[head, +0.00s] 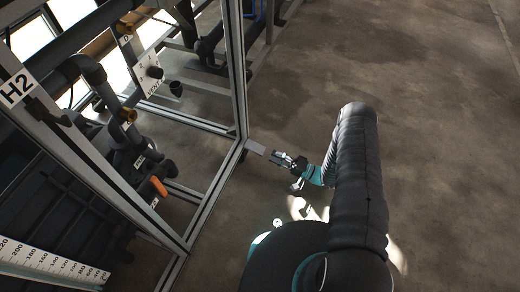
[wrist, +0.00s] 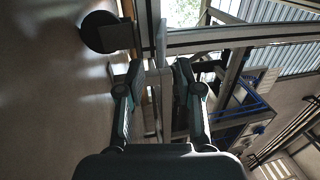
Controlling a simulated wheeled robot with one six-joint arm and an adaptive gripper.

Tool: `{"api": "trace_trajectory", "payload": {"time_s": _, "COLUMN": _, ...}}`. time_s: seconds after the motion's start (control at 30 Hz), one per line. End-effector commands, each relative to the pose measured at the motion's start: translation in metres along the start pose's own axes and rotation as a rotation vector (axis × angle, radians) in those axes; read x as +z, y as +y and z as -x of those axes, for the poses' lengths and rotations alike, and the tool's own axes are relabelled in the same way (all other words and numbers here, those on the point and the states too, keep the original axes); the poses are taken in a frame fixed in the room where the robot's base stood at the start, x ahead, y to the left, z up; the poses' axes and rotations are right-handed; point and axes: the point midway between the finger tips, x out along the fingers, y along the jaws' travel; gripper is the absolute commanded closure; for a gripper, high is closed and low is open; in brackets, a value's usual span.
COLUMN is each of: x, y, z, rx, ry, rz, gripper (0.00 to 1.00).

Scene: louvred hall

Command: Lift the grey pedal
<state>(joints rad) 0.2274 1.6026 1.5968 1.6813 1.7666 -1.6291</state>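The grey pedal (head: 255,147) is a small flat plate that sticks out from the lower corner of the metal frame, close above the floor. My gripper (head: 281,158) is just to its right in the head view, with its fingers pointing at it. In the wrist view my gripper (wrist: 157,66) is open, with a clear gap between the two fingers. The pedal (wrist: 161,42) appears there nearly edge-on, as a thin pale strip ahead of the gap. I see no contact between the fingers and the pedal.
The metal frame (head: 240,75) stands left of my gripper, with pipes, valves and an orange handle (head: 158,186) inside it. A dark round foot (wrist: 103,31) is near the left finger in the wrist view. The concrete floor (head: 440,100) to the right is clear.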

Motion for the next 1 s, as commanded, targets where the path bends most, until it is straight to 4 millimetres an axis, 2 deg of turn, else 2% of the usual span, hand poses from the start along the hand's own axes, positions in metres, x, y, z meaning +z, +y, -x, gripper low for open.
{"api": "trace_trajectory", "payload": {"time_s": 0.4, "x": 0.001, "y": -0.001, "z": -0.052, "rx": 0.0, "ry": -0.004, "rz": 0.001, "gripper": 0.65}}
{"api": "trace_trajectory", "payload": {"time_s": 0.57, "x": 0.0, "y": 0.0, "z": -0.051, "rx": 0.0, "ry": -0.001, "rz": 0.0, "gripper": 0.65}}
{"api": "trace_trajectory", "payload": {"time_s": 1.0, "x": 0.0, "y": 0.0, "z": -0.068, "rx": 0.0, "ry": -0.001, "rz": 0.0, "gripper": 0.65}}
